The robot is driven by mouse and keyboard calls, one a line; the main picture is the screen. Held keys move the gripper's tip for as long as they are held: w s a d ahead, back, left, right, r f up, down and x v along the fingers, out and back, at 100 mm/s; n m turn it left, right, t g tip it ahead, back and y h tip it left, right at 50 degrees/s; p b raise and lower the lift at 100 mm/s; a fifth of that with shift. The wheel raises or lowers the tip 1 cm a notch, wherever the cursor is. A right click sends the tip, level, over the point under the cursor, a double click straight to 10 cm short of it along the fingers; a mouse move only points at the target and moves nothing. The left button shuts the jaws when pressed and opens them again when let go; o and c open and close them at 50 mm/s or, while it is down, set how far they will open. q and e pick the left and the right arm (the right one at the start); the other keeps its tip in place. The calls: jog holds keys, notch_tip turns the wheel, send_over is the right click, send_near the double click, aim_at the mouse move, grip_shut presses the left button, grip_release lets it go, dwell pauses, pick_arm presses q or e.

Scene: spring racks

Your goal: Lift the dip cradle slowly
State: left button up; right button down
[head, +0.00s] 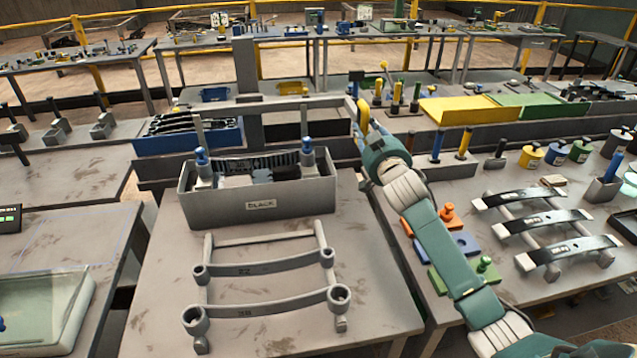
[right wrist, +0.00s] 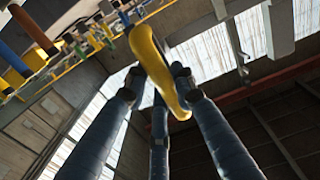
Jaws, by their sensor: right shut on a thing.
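The dip cradle's long grey bar (head: 262,105) spans above a grey tank labelled BLACK (head: 262,207). Thin uprights hang from the bar toward blue-topped posts in the tank, and dark pieces (head: 250,165) show between them. The yellow handle (head: 363,116) is at the bar's right end. My right gripper (head: 366,128) is shut on the handle, right of and above the tank. The right wrist view shows its dark fingers around the yellow handle (right wrist: 152,65). Whether the load touches the tank floor is hidden by the front wall. My left gripper is not in view.
A grey rack with two curved leaf springs (head: 268,265) lies in front of the tank. A blue bin of dark springs (head: 190,138) is behind left. Orange, blue and green blocks (head: 455,245) and another spring rack (head: 535,225) are on the right bench.

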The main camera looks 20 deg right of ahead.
aim_at(366, 119)
jog(key=shift+t, duration=0.3)
jog(key=shift+a+r+p, duration=0.15)
jog(key=shift+r+p, duration=0.5)
jog(key=shift+r, duration=0.45)
jog(key=shift+a+r+p, duration=0.15)
jog(key=shift+r+p, duration=0.45)
jog(key=shift+r, duration=0.45)
jog(key=c, duration=1.6)
grip_release()
jog(key=shift+w, duration=0.1)
jog(key=o, duration=0.4)
jog(key=shift+a, duration=0.1)
jog(key=shift+o, duration=0.4)
jog(key=shift+a+f, duration=0.15)
jog(key=shift+a, duration=0.05)
jog(key=shift+d+f, duration=0.15)
jog(key=shift+d, duration=0.05)
